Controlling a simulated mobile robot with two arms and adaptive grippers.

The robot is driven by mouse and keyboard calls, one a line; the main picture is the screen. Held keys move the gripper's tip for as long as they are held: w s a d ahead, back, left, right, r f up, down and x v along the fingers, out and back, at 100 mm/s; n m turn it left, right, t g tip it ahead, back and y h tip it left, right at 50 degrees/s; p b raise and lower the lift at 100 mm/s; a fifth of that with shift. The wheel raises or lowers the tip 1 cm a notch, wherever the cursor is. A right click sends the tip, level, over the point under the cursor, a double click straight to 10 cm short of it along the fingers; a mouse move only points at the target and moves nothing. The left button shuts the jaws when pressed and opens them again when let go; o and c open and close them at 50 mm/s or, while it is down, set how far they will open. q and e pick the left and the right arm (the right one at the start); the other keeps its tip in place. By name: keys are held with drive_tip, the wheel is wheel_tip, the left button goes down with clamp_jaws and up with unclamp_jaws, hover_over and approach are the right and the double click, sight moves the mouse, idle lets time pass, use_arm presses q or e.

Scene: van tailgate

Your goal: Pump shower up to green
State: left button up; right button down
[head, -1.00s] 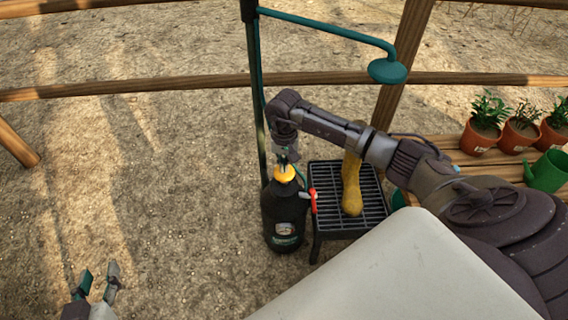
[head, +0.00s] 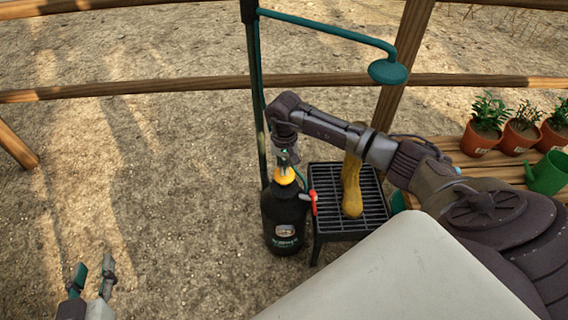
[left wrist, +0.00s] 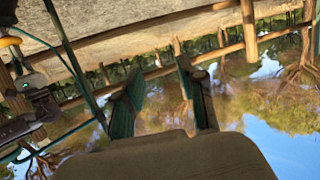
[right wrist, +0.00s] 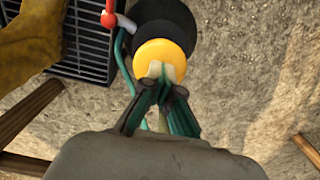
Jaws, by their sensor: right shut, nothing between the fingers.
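The shower's pump bottle (head: 283,212), black with a yellow collar (head: 285,175), stands upright on the ground beside the slatted stool. A small pale dial (head: 285,231) is on its front; its reading is too small to tell. In the right wrist view the yellow collar (right wrist: 160,57) has a pale stem (right wrist: 161,71) at its centre. My right gripper (head: 286,158) is shut and empty, pointing down right over the stem; its fingertips (right wrist: 163,88) overlap the stem's near end there. Whether they touch cannot be told. My left gripper (head: 93,272) is open and empty, low at the left.
A green post (head: 257,100) behind the bottle carries the shower head (head: 388,71). A red lever (head: 313,201) sits between bottle and black slatted stool (head: 328,184), which bears a yellow cloth-like thing (head: 351,186). Potted plants (head: 478,142) and a green watering can (head: 547,172) stand right. Left ground is clear.

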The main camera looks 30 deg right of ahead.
wheel_tip(320, 180, up, 2)
drive_tip(key=shift+r+p, duration=0.25)
drive_tip(key=shift+p, duration=0.55)
drive_tip(key=shift+r+p, duration=0.35)
drive_tip(key=shift+r, duration=0.2)
use_arm(q)
drive_tip(key=s+a+f+g+y, duration=0.2)
drive_tip(key=s+a+f+g, duration=0.2)
drive_tip(key=s+f+g, duration=0.4)
drive_tip(key=shift+s+a+f+n+p, duration=0.15)
drive_tip(key=shift+s+f+n+p, duration=0.35)
drive_tip(key=shift+s, duration=0.8)
use_arm(e)
drive_tip(key=shift+r, duration=0.6)
use_arm(q)
drive_tip(key=shift+f, duration=0.1)
